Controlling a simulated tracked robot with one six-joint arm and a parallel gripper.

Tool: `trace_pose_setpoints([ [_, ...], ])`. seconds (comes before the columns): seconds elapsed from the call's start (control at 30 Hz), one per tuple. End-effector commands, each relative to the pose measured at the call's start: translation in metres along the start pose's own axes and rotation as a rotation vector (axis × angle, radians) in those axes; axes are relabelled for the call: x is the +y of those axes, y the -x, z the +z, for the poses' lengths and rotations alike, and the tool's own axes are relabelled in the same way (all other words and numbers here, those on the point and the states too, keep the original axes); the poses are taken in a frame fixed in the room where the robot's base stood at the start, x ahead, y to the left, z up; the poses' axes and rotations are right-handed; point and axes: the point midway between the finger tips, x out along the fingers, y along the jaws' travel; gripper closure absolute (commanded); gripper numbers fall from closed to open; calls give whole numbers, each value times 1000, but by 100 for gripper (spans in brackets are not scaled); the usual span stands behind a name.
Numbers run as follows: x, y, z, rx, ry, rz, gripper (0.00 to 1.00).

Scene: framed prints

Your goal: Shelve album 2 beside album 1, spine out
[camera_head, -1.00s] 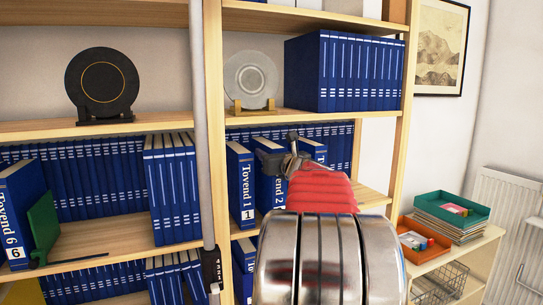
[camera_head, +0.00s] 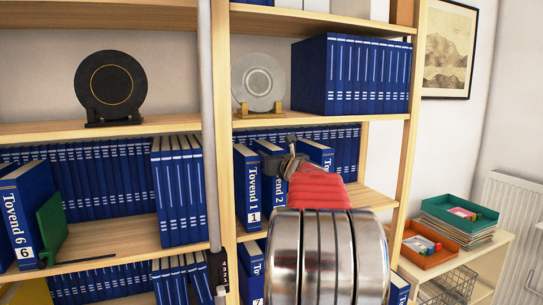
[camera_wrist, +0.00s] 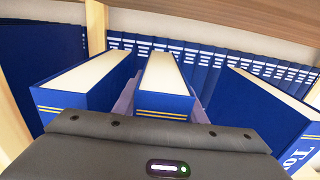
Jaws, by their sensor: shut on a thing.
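Album 1 (camera_head: 248,188), a blue binder marked "Tovend 1", stands upright on the middle shelf beside the upright post, its spine facing out. Album 2 (camera_head: 276,190), also blue, is upright just to its right, its spine facing out but partly covered by my arm. My gripper (camera_wrist: 160,98) is shut on album 2, with one finger on each side. In the wrist view album 2 (camera_wrist: 164,80) is in the middle and album 1 (camera_wrist: 75,98) is on its left, with a narrow gap holding a finger. I cannot tell whether album 2 rests on the shelf.
Another blue album (camera_wrist: 262,108) leans on the right, apart from album 2. A row of blue binders (camera_wrist: 210,65) lines the back of the shelf. The shelf board (camera_head: 370,197) is bare at right. A post (camera_head: 222,110) stands left of album 1.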

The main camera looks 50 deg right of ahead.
Motion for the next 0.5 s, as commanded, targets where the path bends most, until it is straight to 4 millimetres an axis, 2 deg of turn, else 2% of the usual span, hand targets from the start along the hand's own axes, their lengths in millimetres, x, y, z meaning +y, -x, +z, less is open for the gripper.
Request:
trace_pose_setpoints([
  [0.5,0,1,-5,-5,1,1,100],
])
